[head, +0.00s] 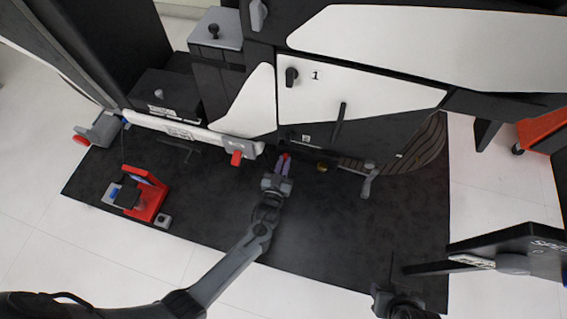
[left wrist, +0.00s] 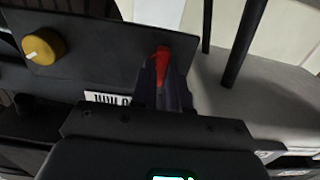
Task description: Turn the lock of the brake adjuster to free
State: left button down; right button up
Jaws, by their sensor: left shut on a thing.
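My left gripper (head: 284,160) reaches to the lower edge of the chassis, below the white panel. It is shut on a small red lever (left wrist: 162,62), which looks like the lock. In the left wrist view the lever's red top shows between my fingertips (left wrist: 165,85), and its lower part is hidden by them. A yellow round knob (left wrist: 44,46) with a white mark sits on the same dark plate, to the left of the lever; in the head view the knob (head: 321,167) is right of my gripper. My right gripper (head: 395,296) is low at the right, its jaws unclear.
A red stand (head: 150,198) is on the dark mat (head: 330,235) at the left. A grey pedal-like part (head: 368,180) sticks out at right. The mat's middle is clear.

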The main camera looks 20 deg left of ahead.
dwell(0.3)
pick_arm(q)
jog(key=shift+r+m+p, duration=0.1)
jog(key=shift+m+p, duration=0.55)
jog(key=shift+m, duration=0.25)
jog(key=shift+m+p, duration=0.45)
jog(key=shift+m, duration=0.35)
jog(key=m+p, duration=0.1)
jog(key=m, duration=0.3)
jog(key=m+p, duration=0.1)
jog(key=m, duration=0.4)
jog(key=m+p, duration=0.1)
jog(key=m, duration=0.4)
jog(key=shift+d+f, duration=0.2)
jog(key=shift+f, duration=0.15)
jog(key=shift+m, duration=0.4)
jog(key=c, duration=1.1)
grip_release()
